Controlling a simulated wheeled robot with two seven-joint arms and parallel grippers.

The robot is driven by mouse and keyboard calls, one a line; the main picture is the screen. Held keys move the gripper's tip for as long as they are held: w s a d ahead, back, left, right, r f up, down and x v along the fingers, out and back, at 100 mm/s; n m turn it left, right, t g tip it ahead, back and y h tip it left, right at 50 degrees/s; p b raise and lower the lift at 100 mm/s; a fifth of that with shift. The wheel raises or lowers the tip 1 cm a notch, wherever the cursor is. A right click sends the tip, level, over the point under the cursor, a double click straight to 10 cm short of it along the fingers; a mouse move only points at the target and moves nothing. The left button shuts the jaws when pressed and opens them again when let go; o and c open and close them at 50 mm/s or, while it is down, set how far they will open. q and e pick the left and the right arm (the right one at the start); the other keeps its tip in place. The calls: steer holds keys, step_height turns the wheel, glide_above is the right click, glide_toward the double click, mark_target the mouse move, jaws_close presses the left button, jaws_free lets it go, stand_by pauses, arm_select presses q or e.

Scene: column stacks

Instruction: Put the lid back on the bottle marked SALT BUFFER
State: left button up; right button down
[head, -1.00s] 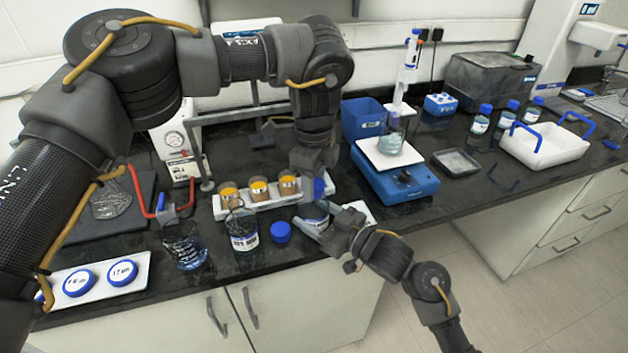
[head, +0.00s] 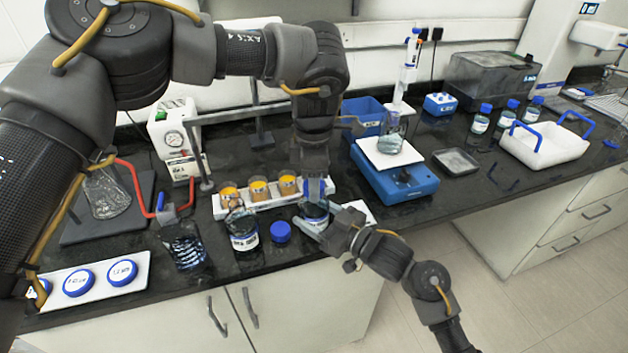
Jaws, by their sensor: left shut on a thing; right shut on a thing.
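A clear bottle (head: 314,212) stands near the bench's front edge. Its label is mostly hidden, so I cannot read it. My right gripper (head: 318,232) is shut on the bottle's lower body from the front right. My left gripper (head: 314,178) points down over the bottle, shut on a blue lid (head: 314,188). The lid is at the bottle's mouth; I cannot tell whether it touches or is seated. Another open bottle (head: 243,236) with a white label stands to the left, and a loose blue lid (head: 280,232) lies between the two bottles.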

arm_select(q)
steer(key=m, duration=0.5)
steer(key=shift+m, duration=0.4)
steer(key=m, duration=1.1)
steer(key=shift+d, duration=0.1)
steer(key=o, duration=1.1)
steer(key=shift+r, duration=2.25)
